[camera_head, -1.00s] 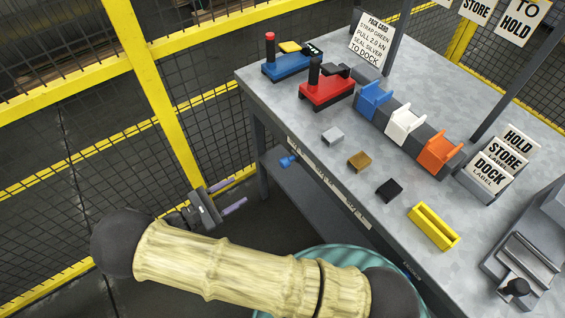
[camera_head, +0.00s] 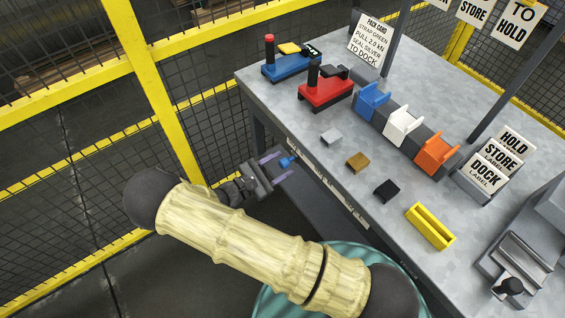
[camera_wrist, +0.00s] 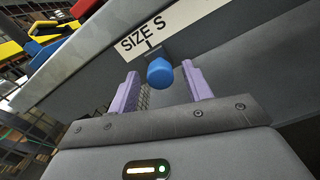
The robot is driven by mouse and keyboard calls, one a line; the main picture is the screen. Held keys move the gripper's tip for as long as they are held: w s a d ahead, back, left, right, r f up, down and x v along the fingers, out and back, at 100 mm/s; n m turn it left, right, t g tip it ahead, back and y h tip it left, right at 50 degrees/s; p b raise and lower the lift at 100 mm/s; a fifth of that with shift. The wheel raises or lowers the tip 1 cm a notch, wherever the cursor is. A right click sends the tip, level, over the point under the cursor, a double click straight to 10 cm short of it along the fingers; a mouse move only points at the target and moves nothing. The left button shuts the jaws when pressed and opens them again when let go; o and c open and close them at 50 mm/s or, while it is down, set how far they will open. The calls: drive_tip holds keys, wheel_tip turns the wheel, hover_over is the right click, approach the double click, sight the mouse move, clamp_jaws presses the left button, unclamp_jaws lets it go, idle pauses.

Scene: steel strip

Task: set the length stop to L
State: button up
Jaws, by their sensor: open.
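The length stop's blue knob (camera_head: 288,161) sits on the front edge of the bench, near its left end in the head view. In the wrist view the blue knob (camera_wrist: 160,72) is straight ahead, under a white label reading "SIZE S" (camera_wrist: 158,33), with a dark pointer line above it at that label. My gripper (camera_head: 277,166) is open, its two purple fingers pointing at the knob. In the wrist view the open fingers (camera_wrist: 160,88) stand to either side of the knob, apart from it. Whether the fingertips reach past the knob I cannot tell. No L mark is readable.
The grey bench top (camera_head: 300,115) carries a blue tool (camera_head: 290,65), a red tool (camera_head: 326,92), blue, white and orange holders, small blocks and a yellow tray (camera_head: 430,228). A yellow-framed mesh fence (camera_head: 165,110) stands left. A lower shelf (camera_head: 310,200) lies under the bench.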

drive_tip(key=shift+w+d, duration=0.45)
drive_tip(key=shift+d, duration=0.15)
clamp_jaws()
drive_tip(key=shift+s, duration=0.1)
drive_tip(key=s+d+p, duration=0.2)
drive_tip(key=s+d, duration=0.2)
drive_tip(key=s, duration=0.2)
drive_tip(key=s+d+p, duration=0.3)
drive_tip(key=s+d, duration=0.1)
drive_tip(key=s, duration=0.3)
drive_tip(key=s+d+p, duration=0.2)
drive_tip(key=s+d, duration=0.3)
drive_tip(key=s, duration=0.1)
drive_tip(key=shift+s+r, duration=0.15)
drive_tip(key=shift+s+d+f, duration=0.2)
drive_tip(key=shift+s+d, duration=0.1)
drive_tip(key=shift+s, duration=0.1)
